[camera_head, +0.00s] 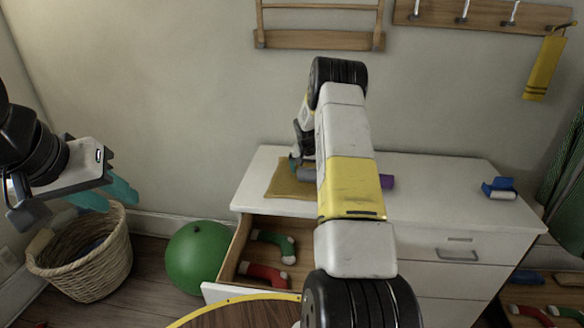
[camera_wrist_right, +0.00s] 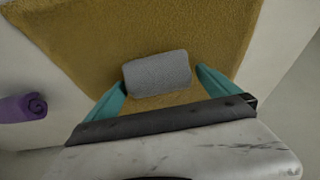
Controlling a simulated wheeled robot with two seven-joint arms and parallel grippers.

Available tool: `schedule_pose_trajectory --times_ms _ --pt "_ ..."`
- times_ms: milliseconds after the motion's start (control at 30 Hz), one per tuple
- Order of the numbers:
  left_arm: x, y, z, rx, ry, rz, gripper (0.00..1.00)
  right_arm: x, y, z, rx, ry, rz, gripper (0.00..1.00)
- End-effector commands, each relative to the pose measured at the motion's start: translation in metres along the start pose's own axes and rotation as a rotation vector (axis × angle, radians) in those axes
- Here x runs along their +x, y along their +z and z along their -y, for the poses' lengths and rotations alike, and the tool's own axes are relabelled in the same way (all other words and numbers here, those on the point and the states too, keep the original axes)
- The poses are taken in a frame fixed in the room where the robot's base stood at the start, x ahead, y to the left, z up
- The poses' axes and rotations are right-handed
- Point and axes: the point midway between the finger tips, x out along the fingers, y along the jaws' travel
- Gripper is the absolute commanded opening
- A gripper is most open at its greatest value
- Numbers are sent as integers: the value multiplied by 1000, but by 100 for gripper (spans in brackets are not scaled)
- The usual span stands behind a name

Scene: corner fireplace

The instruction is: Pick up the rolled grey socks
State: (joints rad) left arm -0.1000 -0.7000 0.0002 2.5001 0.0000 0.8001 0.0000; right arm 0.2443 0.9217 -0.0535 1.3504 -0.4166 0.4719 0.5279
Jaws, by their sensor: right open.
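The rolled grey socks (camera_wrist_right: 158,74) lie on a mustard-yellow cloth (camera_wrist_right: 110,28), seen in the right wrist view. My right gripper (camera_wrist_right: 161,88) is open, with one teal fingertip on each side of the socks' near edge. I cannot tell whether the fingers touch them. In the head view the cloth (camera_head: 285,182) lies on the white dresser top, and my right arm hides much of the area. My left gripper (camera_head: 105,194) is at the far left, empty, its teal fingers apart, above a wicker basket.
A purple roll (camera_wrist_right: 22,108) lies beside the cloth; it also shows in the head view (camera_head: 387,181). A blue item (camera_head: 499,188) is at the right of the dresser (camera_head: 440,180). An open drawer (camera_head: 238,250) holds green and red socks. A green ball (camera_head: 198,257) and basket (camera_head: 85,262) stand left.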

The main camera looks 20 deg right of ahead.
Motion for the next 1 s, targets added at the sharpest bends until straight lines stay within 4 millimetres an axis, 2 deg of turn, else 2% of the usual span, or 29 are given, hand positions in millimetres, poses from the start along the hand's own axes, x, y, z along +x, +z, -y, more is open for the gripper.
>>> schedule_pose_trajectory --times_ms 100,300,600,633,1000 --pt "0 0 0 0 0 0 36 7 0 0 1 -1 -1 100" --pt "0 0 0 0 0 0 36 6 0 0 1 -1 -1 100" --pt "0 0 0 0 0 0 36 6 0 0 0 -1 -1 41" --pt "0 0 0 0 0 0 36 6 0 0 0 -1 -1 38" --pt "0 0 0 0 0 0 36 -1 -4 0 0 0 -2 37"
